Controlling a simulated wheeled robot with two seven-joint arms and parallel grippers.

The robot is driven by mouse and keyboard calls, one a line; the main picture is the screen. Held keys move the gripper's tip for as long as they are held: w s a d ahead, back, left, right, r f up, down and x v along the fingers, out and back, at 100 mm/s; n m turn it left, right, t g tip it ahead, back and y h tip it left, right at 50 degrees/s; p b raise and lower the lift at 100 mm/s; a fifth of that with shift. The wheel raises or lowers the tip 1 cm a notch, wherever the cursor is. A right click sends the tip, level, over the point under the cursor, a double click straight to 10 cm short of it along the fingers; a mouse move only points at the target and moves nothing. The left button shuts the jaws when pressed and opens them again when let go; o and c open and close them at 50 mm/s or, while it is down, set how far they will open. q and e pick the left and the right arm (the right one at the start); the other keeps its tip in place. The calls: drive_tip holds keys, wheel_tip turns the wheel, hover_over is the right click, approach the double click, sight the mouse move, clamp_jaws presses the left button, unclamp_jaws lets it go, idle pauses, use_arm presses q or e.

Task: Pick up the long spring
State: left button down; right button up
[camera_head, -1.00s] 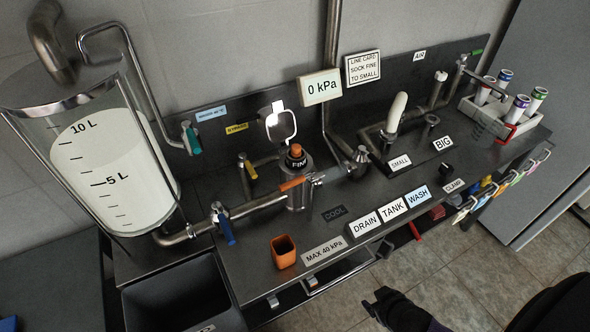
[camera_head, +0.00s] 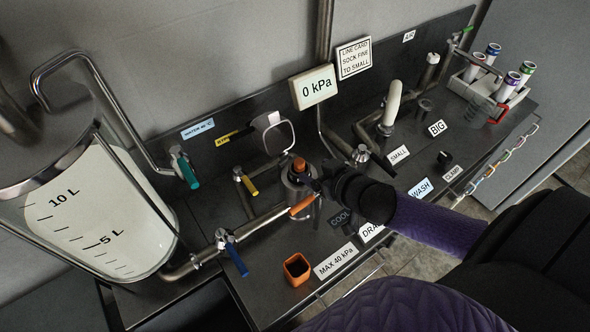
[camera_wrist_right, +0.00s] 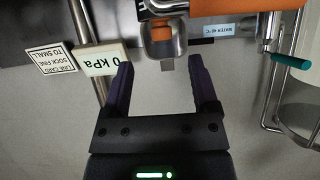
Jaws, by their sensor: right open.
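I cannot make out the long spring for certain. A grey ribbed, coil-like shape (camera_head: 479,111) stands in front of the tube rack at the right of the head view, but I cannot tell if it is the spring. My right gripper (camera_head: 318,186) is beside the orange-capped metal housing (camera_head: 297,178) and its orange-handled valve. In the right wrist view my right gripper (camera_wrist_right: 160,66) is open, with nothing between its fingers. The metal housing and orange handle (camera_wrist_right: 240,6) show beyond the fingertips. My left gripper is out of view.
The glass tank (camera_head: 85,225) stands at the left. Blue (camera_head: 236,259) and yellow (camera_head: 249,183) valve handles stand left of the gripper. An orange square cup (camera_head: 296,268) is near the front edge. The tube rack (camera_head: 467,86) is at the far right.

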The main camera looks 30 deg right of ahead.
sight(303, 165)
drive_tip(key=b+x, duration=0.1)
drive_tip(key=x, duration=0.4)
drive_tip(key=shift+w+f, duration=0.25)
drive_tip(key=shift+f, duration=0.05)
drive_tip(key=shift+w+a+f, duration=0.1)
drive_tip(key=shift+w+f, duration=0.05)
drive_tip(key=shift+w, duration=0.2)
drive_tip(key=shift+c, duration=0.6)
clamp_jaws()
